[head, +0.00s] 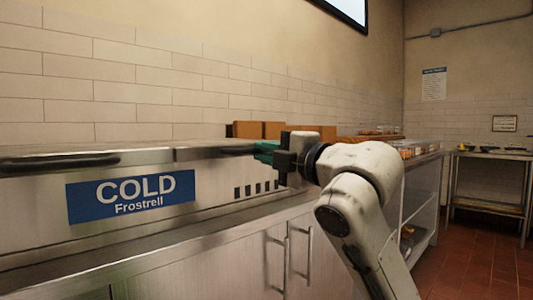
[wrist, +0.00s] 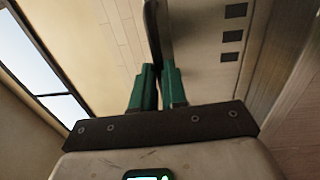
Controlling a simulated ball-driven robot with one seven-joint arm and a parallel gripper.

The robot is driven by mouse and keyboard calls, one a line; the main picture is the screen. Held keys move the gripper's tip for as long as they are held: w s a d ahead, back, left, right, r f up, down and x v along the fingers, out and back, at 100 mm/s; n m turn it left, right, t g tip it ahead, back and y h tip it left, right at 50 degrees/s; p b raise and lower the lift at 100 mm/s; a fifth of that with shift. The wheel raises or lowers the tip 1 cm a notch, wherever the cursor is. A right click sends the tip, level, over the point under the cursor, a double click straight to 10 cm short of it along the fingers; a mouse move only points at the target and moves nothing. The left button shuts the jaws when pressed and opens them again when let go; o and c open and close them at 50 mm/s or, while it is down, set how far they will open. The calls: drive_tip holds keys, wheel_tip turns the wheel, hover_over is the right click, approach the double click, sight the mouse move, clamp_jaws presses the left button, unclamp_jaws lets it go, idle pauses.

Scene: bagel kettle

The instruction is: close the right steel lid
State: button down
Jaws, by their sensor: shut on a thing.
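The right steel lid (head: 200,154) lies about level along the top of the cold unit (head: 240,170), seen nearly edge-on. Its dark handle (head: 237,150) runs along the front edge. My gripper (head: 264,150) has green fingers and is at the right end of this handle. In the wrist view, the fingers of my gripper (wrist: 159,76) are shut on the dark handle (wrist: 152,30), which runs up between them. I cannot tell whether the lid rests fully on the unit.
A left lid with a dark handle (head: 60,163) lies on the same unit. Brown boxes (head: 275,130) stand behind my gripper. Cabinet doors with bar handles (head: 288,258) are below. A shelf unit and a steel table (head: 490,155) stand at the right, with open red floor between.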

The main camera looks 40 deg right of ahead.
drive_tip(key=shift+w+a+f, duration=0.1)
drive_tip(key=shift+w+f, duration=0.05)
drive_tip(key=shift+f, duration=0.6)
drive_tip(key=c, duration=1.2)
unclamp_jaws()
drive_tip(key=shift+o, duration=0.2)
drive_tip(key=shift+r, duration=0.1)
drive_tip(key=shift+r, duration=0.15)
drive_tip(key=s+b, duration=0.2)
drive_tip(key=s, duration=0.8)
drive_tip(key=shift+s+f+b, duration=0.35)
drive_tip(key=shift+s+b, duration=0.05)
